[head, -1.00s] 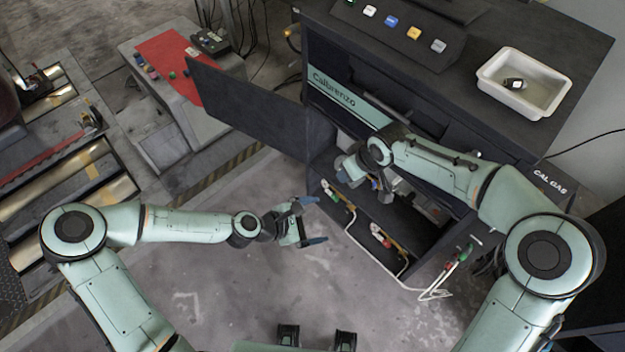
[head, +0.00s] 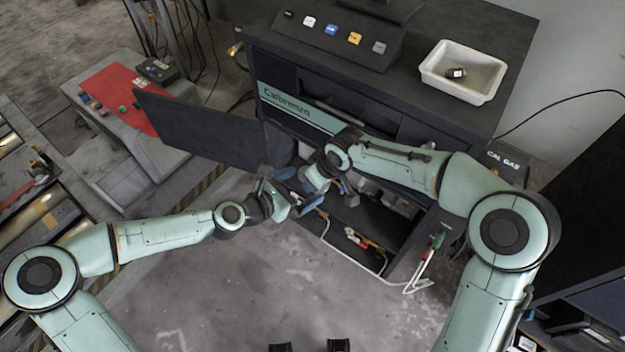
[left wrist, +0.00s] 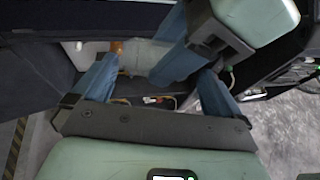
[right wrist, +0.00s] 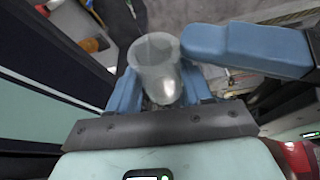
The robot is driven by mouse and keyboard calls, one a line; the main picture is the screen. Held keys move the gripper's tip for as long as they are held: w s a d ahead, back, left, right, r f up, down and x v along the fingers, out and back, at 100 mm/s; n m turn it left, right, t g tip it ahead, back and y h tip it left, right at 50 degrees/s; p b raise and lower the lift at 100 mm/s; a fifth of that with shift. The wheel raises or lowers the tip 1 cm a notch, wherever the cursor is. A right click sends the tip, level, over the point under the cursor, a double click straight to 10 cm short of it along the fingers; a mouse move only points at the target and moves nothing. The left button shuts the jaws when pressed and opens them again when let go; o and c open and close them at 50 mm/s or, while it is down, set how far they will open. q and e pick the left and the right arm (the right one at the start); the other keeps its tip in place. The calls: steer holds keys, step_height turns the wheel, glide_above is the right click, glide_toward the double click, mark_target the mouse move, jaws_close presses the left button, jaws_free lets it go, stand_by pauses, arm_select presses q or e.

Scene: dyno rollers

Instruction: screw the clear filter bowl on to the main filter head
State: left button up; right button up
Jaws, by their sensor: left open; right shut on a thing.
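The clear filter bowl (right wrist: 158,70) is between the blue fingers of my right gripper (right wrist: 160,88), which is shut on it; its open, wide end points away from the palm. It also shows, partly covered, in the left wrist view (left wrist: 147,56). My left gripper (head: 296,190) is open beside my right gripper, in front of the cabinet. In the left wrist view its spread fingers (left wrist: 158,70) lie on either side of the bowl and a right finger. One left finger (right wrist: 250,47) passes close to the bowl in the right wrist view. I cannot make out the main filter head.
The black cabinet (head: 360,130) has its door (head: 205,133) swung open to the left. Hoses and fittings (head: 360,240) are on its lower shelf. A white tray (head: 435,72) stands on top. A bench with a red mat (head: 120,97) is at left.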

arm_select(q)
steer(key=shift+x, duration=2.55)
steer(key=shift+s+d, duration=0.1)
steer(key=c, duration=0.8)
arm_select(e)
steer(key=shift+r, duration=0.1)
arm_select(q)
steer(key=shift+o, duration=0.2)
arm_select(e)
steer(key=o, duration=1.1)
steer(key=shift+a, duration=0.1)
steer(key=shift+c, duration=0.2)
steer(key=shift+o, duration=0.4)
steer(key=shift+s+a, duration=0.1)
steer(key=shift+s, duration=0.1)
